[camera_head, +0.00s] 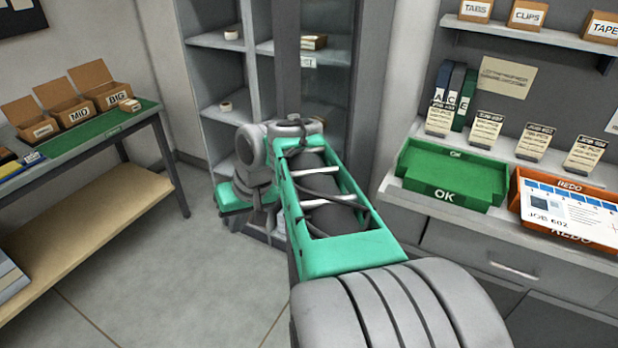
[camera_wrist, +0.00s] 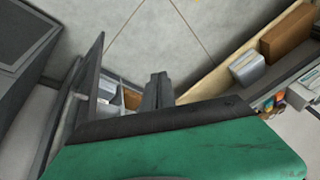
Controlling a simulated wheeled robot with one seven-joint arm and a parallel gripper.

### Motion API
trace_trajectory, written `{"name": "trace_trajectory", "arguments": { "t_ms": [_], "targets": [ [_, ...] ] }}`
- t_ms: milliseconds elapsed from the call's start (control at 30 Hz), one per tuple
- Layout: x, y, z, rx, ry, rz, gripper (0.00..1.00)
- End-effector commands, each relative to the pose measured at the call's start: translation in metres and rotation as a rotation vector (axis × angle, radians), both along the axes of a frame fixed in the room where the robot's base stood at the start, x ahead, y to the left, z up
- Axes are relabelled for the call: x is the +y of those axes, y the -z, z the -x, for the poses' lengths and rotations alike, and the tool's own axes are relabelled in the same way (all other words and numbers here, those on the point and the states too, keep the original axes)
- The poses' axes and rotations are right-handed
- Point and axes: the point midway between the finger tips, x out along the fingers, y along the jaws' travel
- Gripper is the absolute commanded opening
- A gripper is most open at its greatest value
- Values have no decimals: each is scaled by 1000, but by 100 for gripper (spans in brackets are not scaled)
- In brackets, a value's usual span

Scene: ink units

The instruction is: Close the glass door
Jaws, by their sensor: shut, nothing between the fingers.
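A tall grey cabinet (camera_head: 213,42) stands ahead in the head view, its left shelves uncovered. The glass door's dark grey frame (camera_head: 287,58) stands upright across its middle, with shelves showing behind the glass to the right. My arm covers the lower part of the door. In the wrist view, a grey framed panel (camera_wrist: 92,75), which looks like the door, stands just left of my gripper (camera_wrist: 158,82). The fingers are shut and empty. A gap shows between fingers and panel; I cannot tell its depth. My fingertips are hidden in the head view.
A side table (camera_head: 150,112) with open cardboard boxes stands at the left. A counter at the right holds a green OK tray (camera_head: 403,162) and an orange REDO tray (camera_head: 524,212). The grey floor (camera_head: 190,270) between them is clear.

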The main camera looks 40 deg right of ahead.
Motion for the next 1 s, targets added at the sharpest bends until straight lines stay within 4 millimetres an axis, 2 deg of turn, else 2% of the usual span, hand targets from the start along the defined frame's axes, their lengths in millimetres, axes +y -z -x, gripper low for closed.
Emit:
{"name": "trace_trajectory", "arguments": {
  "t_ms": [33, 67, 100, 200, 300, 400, 500, 567, 667, 1000],
  "targets": [
    [-45, -18, -8, -21, 65, -38, 0],
    [-68, -27, -9, -39, 92, -59, 0],
    [-101, -38, -7, -61, 126, -84, 0],
    [-176, -60, 17, -115, 198, -134, 0],
    [-227, -72, 52, -155, 242, -159, 0],
    [-257, -78, 83, -179, 270, -173, 0],
    [-267, -79, 97, -189, 276, -177, 0],
    [-267, -76, 97, -191, 275, -178, 0],
    [-264, -64, 88, -191, 273, -178, 0],
    [-252, -7, 45, -190, 271, -178, 0]
  ]
}}
